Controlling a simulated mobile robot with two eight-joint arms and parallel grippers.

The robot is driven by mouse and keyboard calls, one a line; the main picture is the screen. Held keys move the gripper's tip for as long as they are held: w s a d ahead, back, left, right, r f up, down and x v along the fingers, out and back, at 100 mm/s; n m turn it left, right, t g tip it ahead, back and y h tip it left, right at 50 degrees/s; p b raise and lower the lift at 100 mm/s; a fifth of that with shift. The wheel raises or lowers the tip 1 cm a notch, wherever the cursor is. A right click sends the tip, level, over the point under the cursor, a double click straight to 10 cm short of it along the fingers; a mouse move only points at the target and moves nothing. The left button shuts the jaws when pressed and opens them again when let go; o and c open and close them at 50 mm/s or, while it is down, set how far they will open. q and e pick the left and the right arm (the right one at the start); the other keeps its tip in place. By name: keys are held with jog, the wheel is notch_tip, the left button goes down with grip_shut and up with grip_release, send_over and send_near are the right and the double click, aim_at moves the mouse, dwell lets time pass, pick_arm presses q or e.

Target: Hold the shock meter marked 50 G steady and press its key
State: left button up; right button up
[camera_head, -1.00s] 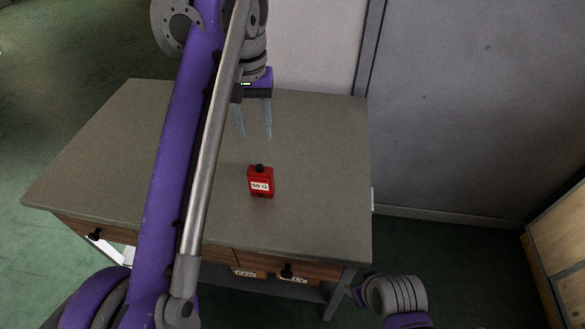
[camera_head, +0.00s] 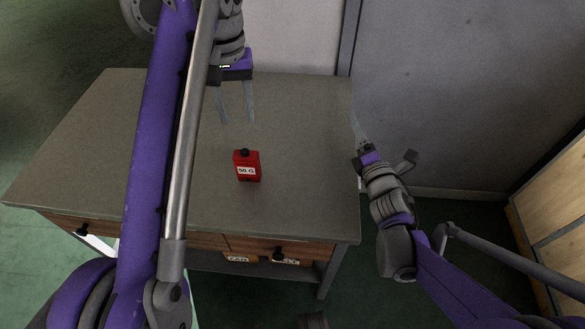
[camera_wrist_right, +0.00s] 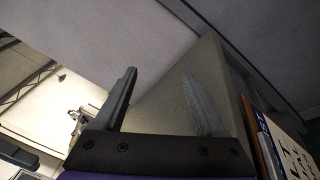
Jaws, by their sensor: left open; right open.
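The red shock meter (camera_head: 247,167) stands upright on the grey tabletop, with a white label reading 50 G and a black key (camera_head: 244,153) on its top. My left gripper (camera_head: 237,118) is open and empty above the table, behind the meter and apart from it. My right gripper (camera_head: 359,133) is at the table's right edge, well to the right of the meter. In the right wrist view its two fingers (camera_wrist_right: 160,95) are apart with nothing between them. The meter does not show in the right wrist view.
The table (camera_head: 300,130) is otherwise clear on top. Its front has drawers with black knobs (camera_head: 280,254), and labelled things sit on a shelf below. A grey wall (camera_head: 450,90) stands behind and right. A wooden cabinet (camera_head: 555,205) is at the far right.

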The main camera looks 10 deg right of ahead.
aim_at(260, 168)
jog(key=a+n+g+y, duration=0.2)
jog(key=a+n+y, duration=0.2)
jog(key=n+y, duration=0.1)
jog(key=a+n+g+y, duration=0.2)
jog(key=a+n+y, duration=0.3)
jog(key=n, duration=0.3)
jog(key=a+f+n+g+y, duration=0.1)
jog(key=a+n+y, duration=0.4)
jog(key=n, duration=0.1)
jog(key=shift+n+g, duration=0.3)
jog(key=shift+g, duration=0.1)
jog(key=s+a+f+n+g+y, duration=0.1)
jog(key=n+g, duration=0.1)
jog(key=s+a+f+n+g, duration=0.1)
jog(key=s+f+n+g, duration=0.1)
jog(key=s+a+f+n+g+y, duration=0.1)
jog(key=n+g, duration=0.1)
jog(key=g, duration=0.1)
jog(key=shift+s+a+f+n+y, duration=0.1)
jog(key=shift+s+f+n+y, duration=0.1)
jog(key=shift+n+y, duration=0.15)
jog(key=shift+a+f, duration=0.15)
jog(key=shift+a, duration=0.05)
jog(key=x, duration=1)
jog(key=shift+a, duration=0.2)
grip_shut()
pick_arm(q)
grip_shut()
pick_arm(e)
jog(key=shift+s, duration=0.1)
